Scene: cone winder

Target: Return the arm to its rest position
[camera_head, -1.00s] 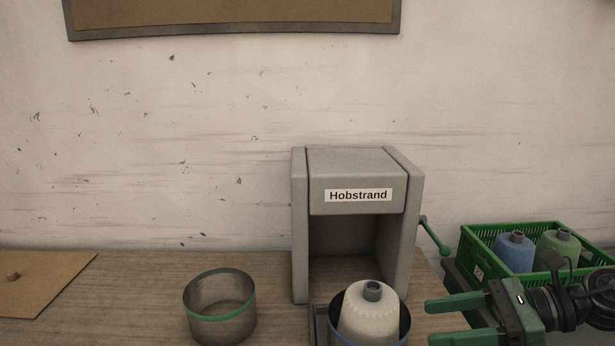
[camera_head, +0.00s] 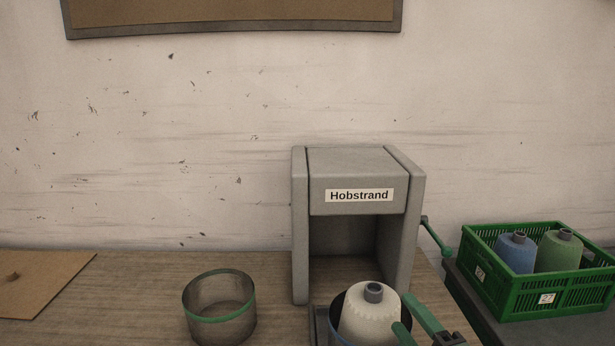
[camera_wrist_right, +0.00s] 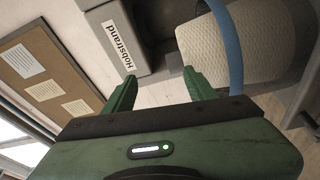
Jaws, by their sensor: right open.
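My right gripper (camera_head: 403,311) is at the bottom of the head view, just right of the white yarn cone (camera_head: 365,318). Its two green fingers are apart with nothing between them. They overlap the cone's holder in the picture, and I cannot tell whether they touch it. The cone stands upright in a round blue-rimmed holder in front of the grey Hobstrand machine (camera_head: 357,172). In the right wrist view, the open fingers (camera_wrist_right: 160,77) show with the cone (camera_wrist_right: 250,45) and blue rim (camera_wrist_right: 223,35) beyond. My left gripper is not in view.
A green crate (camera_head: 530,303) with a blue cone (camera_head: 516,254) and a green cone (camera_head: 559,251) stands at the right. An open green-banded cylinder (camera_head: 220,316) stands left of the machine. A lever (camera_head: 436,238) sticks out on the machine's right. A brown board (camera_head: 40,283) lies far left.

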